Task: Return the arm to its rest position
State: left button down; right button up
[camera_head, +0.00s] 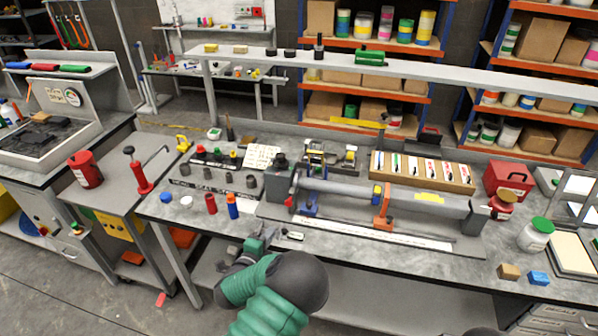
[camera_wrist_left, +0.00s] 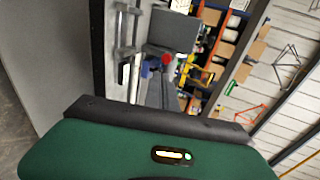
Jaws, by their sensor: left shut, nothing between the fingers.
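My left arm (camera_head: 270,297), green and dark grey, comes up from the bottom middle of the head view. My left gripper (camera_head: 262,238) is small in that view, at the front edge of the grey workbench (camera_head: 350,262). It is shut with nothing held. Whether it touches the bench edge cannot be told. The left wrist view shows a broad green part of my own arm with a small light and a dark bar, with a tilted view of the room beyond. My right gripper is not in view.
A side table (camera_head: 110,199) with a red can (camera_head: 85,169) stands left.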

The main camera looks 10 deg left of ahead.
pick_arm(q)
jog(key=s+a+n+g+y, duration=0.3)
jog(key=s+n+g, duration=0.2)
jog(key=s+n, duration=0.5)
jog(key=s+d+r+n+g+h, duration=0.1)
jog(key=s+d+r+n+g, duration=0.1)
jog(key=s, duration=0.7)
jog(key=s+d+r+n+g+h, duration=0.1)
jog(key=s+d+n+g, duration=0.4)
jog(key=s, duration=0.4)
jog(key=shift+d+r+n, duration=0.3)
jog(key=shift+r+n, duration=0.1)
jog(key=shift+n, duration=0.5)
